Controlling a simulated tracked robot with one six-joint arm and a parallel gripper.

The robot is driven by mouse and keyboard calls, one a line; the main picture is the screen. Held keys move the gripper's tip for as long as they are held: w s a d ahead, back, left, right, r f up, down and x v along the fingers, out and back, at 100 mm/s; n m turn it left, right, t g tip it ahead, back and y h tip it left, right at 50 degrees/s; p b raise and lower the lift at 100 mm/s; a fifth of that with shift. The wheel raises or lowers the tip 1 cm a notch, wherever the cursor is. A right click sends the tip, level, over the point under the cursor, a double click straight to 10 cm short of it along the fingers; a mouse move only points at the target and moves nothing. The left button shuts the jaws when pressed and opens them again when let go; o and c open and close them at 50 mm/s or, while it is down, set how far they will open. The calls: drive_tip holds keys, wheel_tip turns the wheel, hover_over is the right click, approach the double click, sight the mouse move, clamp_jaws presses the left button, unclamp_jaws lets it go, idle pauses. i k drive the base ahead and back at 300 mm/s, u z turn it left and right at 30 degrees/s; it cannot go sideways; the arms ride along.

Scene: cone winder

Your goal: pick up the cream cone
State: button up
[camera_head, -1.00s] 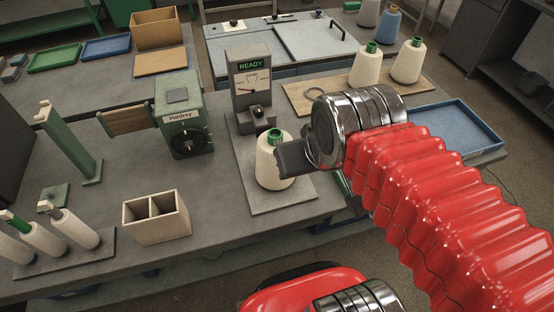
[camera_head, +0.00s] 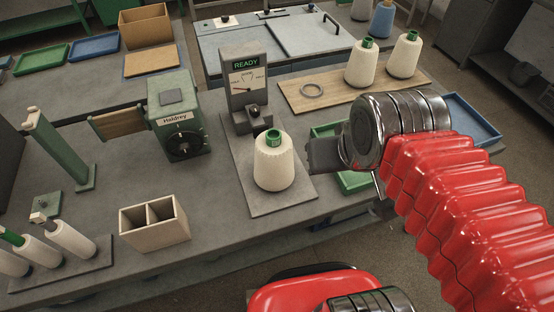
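A cream cone (camera_head: 273,166) with a green top stands upright on the grey plate of the tester, whose display reads READY (camera_head: 246,84). My gripper (camera_head: 318,156) is to the right of this cone, with a gap between them. Its dark fingers show edge-on, so its opening cannot be made out. Two more cream cones with green tops, one on the left (camera_head: 361,66) and one on the right (camera_head: 405,57), stand on a wooden board (camera_head: 318,101) behind.
A green tray (camera_head: 354,181) lies partly hidden behind my gripper, and a blue tray (camera_head: 472,120) is at the right. A Haldrey box (camera_head: 181,125) and a divided cardboard box (camera_head: 154,236) stand left. Several spindled cones (camera_head: 70,238) are at the lower left.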

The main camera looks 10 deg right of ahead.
sight(275, 171)
drive_tip(key=z, duration=0.05)
drive_tip(key=k, duration=0.7)
drive_tip(key=u, duration=0.9)
drive_tip(key=i, duration=1)
drive_tip(key=u, duration=0.05)
